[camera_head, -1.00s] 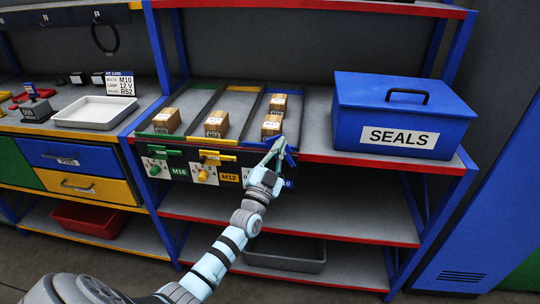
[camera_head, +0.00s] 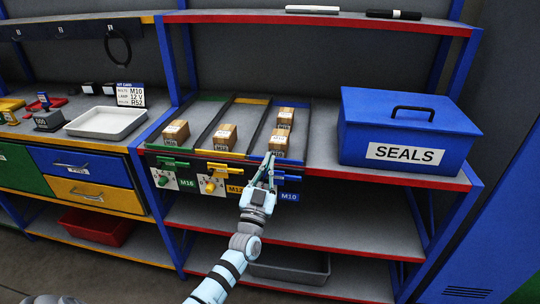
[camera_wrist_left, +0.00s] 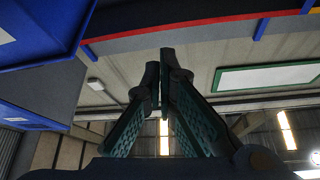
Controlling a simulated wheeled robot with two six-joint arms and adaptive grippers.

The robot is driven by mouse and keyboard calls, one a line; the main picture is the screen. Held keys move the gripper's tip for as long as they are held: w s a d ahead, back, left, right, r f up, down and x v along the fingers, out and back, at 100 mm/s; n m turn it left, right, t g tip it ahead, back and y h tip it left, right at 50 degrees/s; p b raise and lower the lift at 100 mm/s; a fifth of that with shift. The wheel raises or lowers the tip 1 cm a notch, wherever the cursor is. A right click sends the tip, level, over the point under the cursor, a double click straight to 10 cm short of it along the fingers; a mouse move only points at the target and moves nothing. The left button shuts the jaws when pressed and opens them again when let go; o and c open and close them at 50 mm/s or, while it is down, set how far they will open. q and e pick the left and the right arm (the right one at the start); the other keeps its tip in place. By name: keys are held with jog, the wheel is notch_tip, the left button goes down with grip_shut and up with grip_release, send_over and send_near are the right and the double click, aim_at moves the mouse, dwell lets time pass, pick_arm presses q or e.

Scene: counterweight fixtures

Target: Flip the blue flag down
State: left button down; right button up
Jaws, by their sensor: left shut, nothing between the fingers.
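The blue flag (camera_head: 289,178) is a small blue bar on the front of the M10 lane, above the M10 label (camera_head: 289,197). It looks roughly level, like the green flag (camera_head: 173,162) and the yellow flag (camera_head: 223,167) to its left. My left gripper (camera_head: 269,161) is shut and empty, its fingers pointing up just left of the blue flag and hiding part of its left end. I cannot tell whether they touch. In the left wrist view the closed fingers (camera_wrist_left: 165,65) point up past a red-edged shelf. My right gripper is out of view.
Wooden blocks (camera_head: 279,141) lie in the lanes behind the flags. Green and yellow knobs (camera_head: 209,186) sit below the left flags. A blue SEALS box (camera_head: 410,125) stands at right. The lower shelf (camera_head: 345,237) is mostly clear.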

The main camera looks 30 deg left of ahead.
pick_arm(q)
jog(key=s+d+f, duration=0.3)
jog(key=s+d, duration=0.1)
jog(key=s, duration=0.1)
jog(key=shift+s+f, duration=0.2)
jog(key=shift+s, duration=0.15)
